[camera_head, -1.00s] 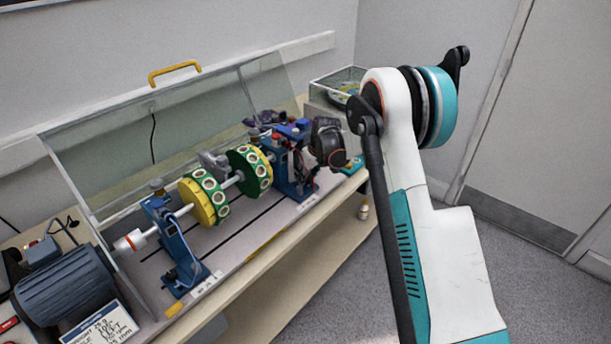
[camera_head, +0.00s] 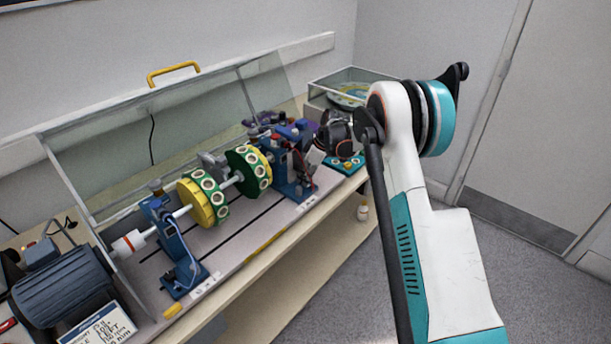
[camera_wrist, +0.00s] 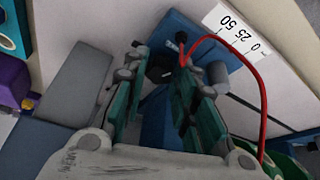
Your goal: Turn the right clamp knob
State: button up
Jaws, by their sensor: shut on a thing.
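The right clamp stand (camera_head: 290,168) is a blue upright at the right end of the shaft in the head view. In the wrist view its blue body (camera_wrist: 165,125) fills the space behind my fingers. A black knob, the right clamp knob (camera_wrist: 160,69), shows between the tips of my gripper (camera_wrist: 162,76). The teal finger pads stand on either side of it, shut on it. The exact contact is hard to see. In the head view my dark wrist hangs to the right of the stand, and the knob cannot be made out there.
The left clamp stand (camera_head: 172,250) holds the other shaft end, with two yellow-green discs (camera_head: 248,172) between. A motor (camera_head: 68,288) sits at front left. A red cable (camera_wrist: 262,100) loops close to my right finger. A raised clear cover (camera_head: 120,150) stands behind.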

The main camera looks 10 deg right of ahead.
dwell(0.4)
jog(key=o, duration=1.1)
jog(key=shift+c, duration=0.2)
jog(key=v, duration=1.2)
jog(key=shift+r, duration=0.1)
